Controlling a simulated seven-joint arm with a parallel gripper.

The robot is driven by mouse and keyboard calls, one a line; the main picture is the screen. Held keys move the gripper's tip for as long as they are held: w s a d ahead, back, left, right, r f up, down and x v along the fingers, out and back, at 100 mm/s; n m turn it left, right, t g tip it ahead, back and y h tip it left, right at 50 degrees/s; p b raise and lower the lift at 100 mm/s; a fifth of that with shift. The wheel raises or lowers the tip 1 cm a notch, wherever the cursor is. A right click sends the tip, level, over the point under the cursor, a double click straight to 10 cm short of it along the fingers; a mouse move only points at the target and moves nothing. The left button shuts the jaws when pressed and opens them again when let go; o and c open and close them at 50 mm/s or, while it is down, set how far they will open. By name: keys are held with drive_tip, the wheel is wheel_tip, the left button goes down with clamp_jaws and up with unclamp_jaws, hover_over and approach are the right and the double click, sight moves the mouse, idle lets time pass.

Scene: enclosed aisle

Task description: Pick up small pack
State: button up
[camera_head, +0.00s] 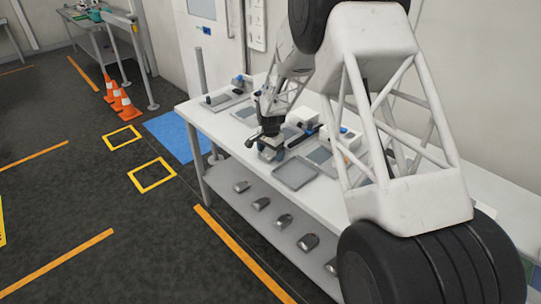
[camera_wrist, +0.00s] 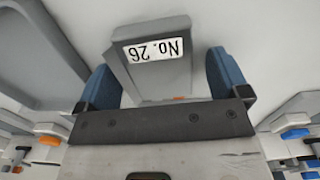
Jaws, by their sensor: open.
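A small grey pack (camera_wrist: 150,78) with a white label reading "No. 26" upside down is in the wrist view, on a pale surface. My gripper (camera_wrist: 162,84) is open, with one blue finger on each side of the pack. The right finger looks close to the pack's side; I cannot tell if either touches. In the head view my gripper (camera_head: 270,154) is low over the white table (camera_head: 225,132), near its front edge. There the pack is mostly hidden by the gripper.
A flat grey tray (camera_head: 296,174) lies just right of my gripper, with white boxes (camera_head: 302,121) behind. A lower shelf (camera_head: 250,215) holds several dark grey items. Orange cones (camera_head: 128,104) and a blue floor mat (camera_head: 180,137) are on the left.

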sight(271, 153)
drive_tip(key=shift+c, duration=0.2)
drive_tip(key=c, duration=1)
drive_tip(key=shift+r, duration=0.2)
drive_tip(key=shift+c, duration=0.2)
drive_tip(key=shift+r, duration=0.55)
wheel_tip(271, 153, up, 2)
drive_tip(key=shift+r, duration=0.1)
drive_tip(key=s+d, duration=0.1)
drive_tip(key=s, duration=0.4)
drive_tip(key=s+d+r, duration=0.1)
drive_tip(key=s, duration=0.4)
drive_tip(key=s+d, duration=0.1)
drive_tip(key=s, duration=0.4)
drive_tip(key=shift+s+d+r, duration=0.15)
drive_tip(key=shift+s+d, duration=0.1)
drive_tip(key=shift+d, duration=0.1)
